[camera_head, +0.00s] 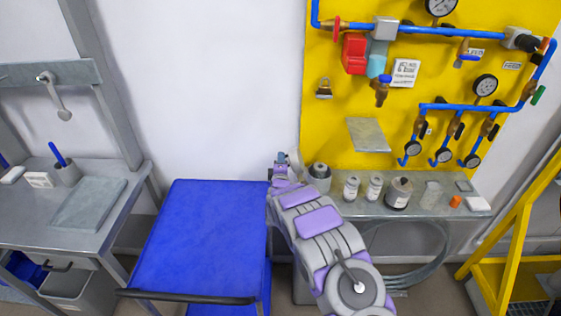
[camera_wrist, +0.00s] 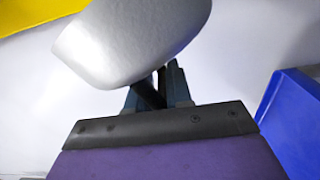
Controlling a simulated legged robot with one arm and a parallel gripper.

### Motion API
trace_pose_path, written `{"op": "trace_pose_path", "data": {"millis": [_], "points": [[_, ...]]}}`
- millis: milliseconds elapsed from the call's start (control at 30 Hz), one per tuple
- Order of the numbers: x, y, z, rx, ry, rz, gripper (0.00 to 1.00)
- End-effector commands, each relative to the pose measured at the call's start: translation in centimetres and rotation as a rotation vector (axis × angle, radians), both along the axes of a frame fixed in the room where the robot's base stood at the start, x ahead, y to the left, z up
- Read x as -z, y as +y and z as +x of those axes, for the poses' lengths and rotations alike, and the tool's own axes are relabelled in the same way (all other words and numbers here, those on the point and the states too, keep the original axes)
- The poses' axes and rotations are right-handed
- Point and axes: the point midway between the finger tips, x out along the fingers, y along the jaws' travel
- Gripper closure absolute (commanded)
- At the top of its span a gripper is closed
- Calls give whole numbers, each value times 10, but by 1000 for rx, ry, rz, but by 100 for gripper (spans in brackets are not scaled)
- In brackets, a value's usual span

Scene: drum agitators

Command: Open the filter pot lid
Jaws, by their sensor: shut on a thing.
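The filter pot (camera_head: 319,178) is a small grey pot at the left end of the grey shelf, right beside my gripper in the head view. My gripper (camera_head: 281,163) is at the pot's left, above the corner of the blue cart. In the wrist view my gripper (camera_wrist: 163,75) is shut, with a smooth silver-grey rounded piece, seemingly the lid (camera_wrist: 130,42), right at its fingers. The lid fills the upper middle there and hides the fingertips. In the head view a pale edge of the lid (camera_head: 296,161) shows between gripper and pot, off the pot's top.
A blue cart (camera_head: 205,235) stands left of my arm and also shows in the wrist view (camera_wrist: 298,120). Several small jars stand along the shelf (camera_head: 415,211). A yellow panel (camera_head: 335,110) with blue pipes is behind it. A metal table (camera_head: 95,232) stands at left.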

Motion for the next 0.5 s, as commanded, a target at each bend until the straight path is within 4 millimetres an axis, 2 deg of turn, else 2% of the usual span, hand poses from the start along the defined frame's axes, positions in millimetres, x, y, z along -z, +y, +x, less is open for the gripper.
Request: {"op": "trace_pose_path", "data": {"millis": [67, 100, 233, 500], "points": [[3, -2, -1, 3, 6, 1, 100], [3, -2, -1, 3, 6, 1, 76], [2, -2, -1, 2, 4, 1, 64], [1, 0, -1, 1, 2, -1, 62]]}}
